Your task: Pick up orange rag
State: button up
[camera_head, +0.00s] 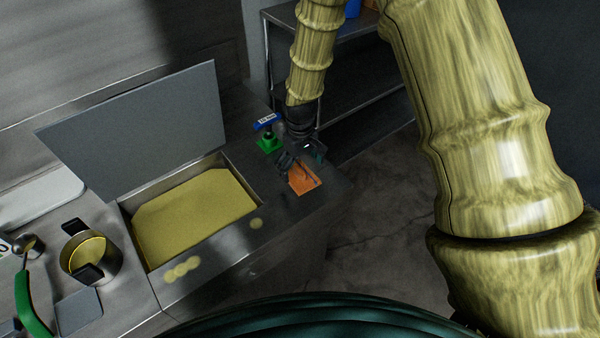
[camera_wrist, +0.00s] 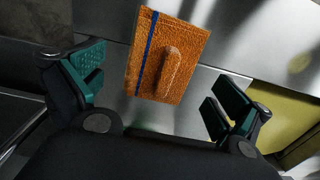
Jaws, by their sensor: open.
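The orange rag (camera_head: 304,179) lies on the metal counter, to the right of the griddle well. In the wrist view the orange rag (camera_wrist: 152,62) shows a blue stripe along one side and a raised ridge in its middle. My gripper (camera_head: 302,163) is over the rag's far side in the head view and hides part of it. In the wrist view my gripper (camera_wrist: 158,92) has its teal-padded fingers spread wide, with the rag between and beyond them. Nothing is held. Whether a finger touches the rag cannot be told.
A green-based item with a blue label (camera_head: 268,142) stands close behind my gripper. The griddle well (camera_head: 195,215) with its yellow surface and raised lid (camera_head: 140,130) is to the left. The counter's right edge drops to the floor near the rag. A pot (camera_head: 88,255) stands far left.

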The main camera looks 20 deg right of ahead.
jog(key=shift+s+f+p, duration=0.25)
jog(key=shift+f+p, duration=0.05)
jog(key=shift+f, duration=0.55)
jog(key=shift+w+f, duration=0.15)
jog(key=shift+f, duration=0.15)
jog(key=c, duration=0.9)
jog(key=shift+s, duration=0.2)
jog(key=c, duration=0.4)
jog(key=shift+c, duration=0.2)
